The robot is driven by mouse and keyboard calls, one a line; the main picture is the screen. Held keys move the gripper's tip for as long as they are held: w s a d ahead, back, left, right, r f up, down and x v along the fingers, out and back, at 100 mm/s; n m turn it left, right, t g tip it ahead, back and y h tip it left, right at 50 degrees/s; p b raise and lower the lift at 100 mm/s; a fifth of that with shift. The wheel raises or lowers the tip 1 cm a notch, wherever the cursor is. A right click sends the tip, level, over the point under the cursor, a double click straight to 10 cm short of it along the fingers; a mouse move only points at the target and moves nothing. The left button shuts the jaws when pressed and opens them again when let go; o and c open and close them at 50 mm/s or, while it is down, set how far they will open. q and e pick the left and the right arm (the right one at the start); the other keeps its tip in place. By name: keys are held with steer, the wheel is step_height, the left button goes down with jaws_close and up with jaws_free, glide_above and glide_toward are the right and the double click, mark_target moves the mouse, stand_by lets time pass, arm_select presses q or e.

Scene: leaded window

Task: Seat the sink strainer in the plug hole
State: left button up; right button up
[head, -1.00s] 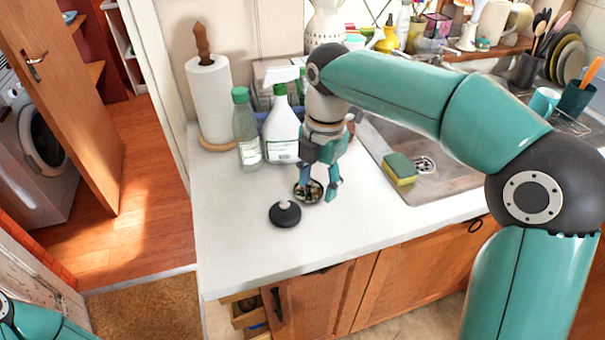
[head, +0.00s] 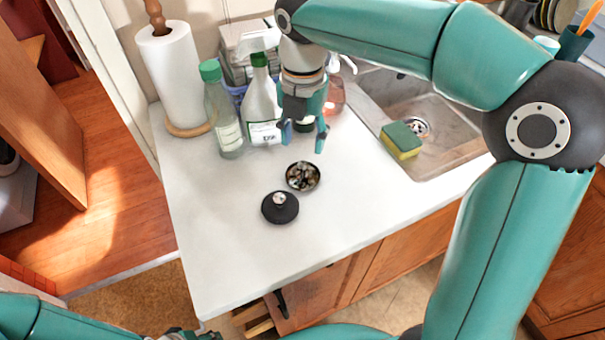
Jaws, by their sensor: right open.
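A small round dark-rimmed basket (head: 302,176) with light bits in it stands on the white worktop; it looks like the strainer. Next to it, nearer the front, is a black disc with a grey knob (head: 280,207), like a plug. My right gripper (head: 304,140) is open and empty, pointing down, above and behind the basket, apart from it. The plug hole (head: 416,127) lies in the metal sink (head: 447,115) at the right, partly hidden by the sponge. My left gripper (head: 188,335) shows only in part at the bottom edge; its fingers are not clear.
A green and yellow sponge (head: 402,141) lies in the sink beside the plug hole. A clear bottle (head: 224,115), a white bottle (head: 262,108) and a paper roll (head: 174,75) stand behind. The worktop's front and left are clear.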

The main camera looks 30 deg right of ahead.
mark_target(302, 164)
step_height(302, 164, down, 8)
steer(key=shift+f, duration=0.2)
stand_by(0.3)
jaws_close()
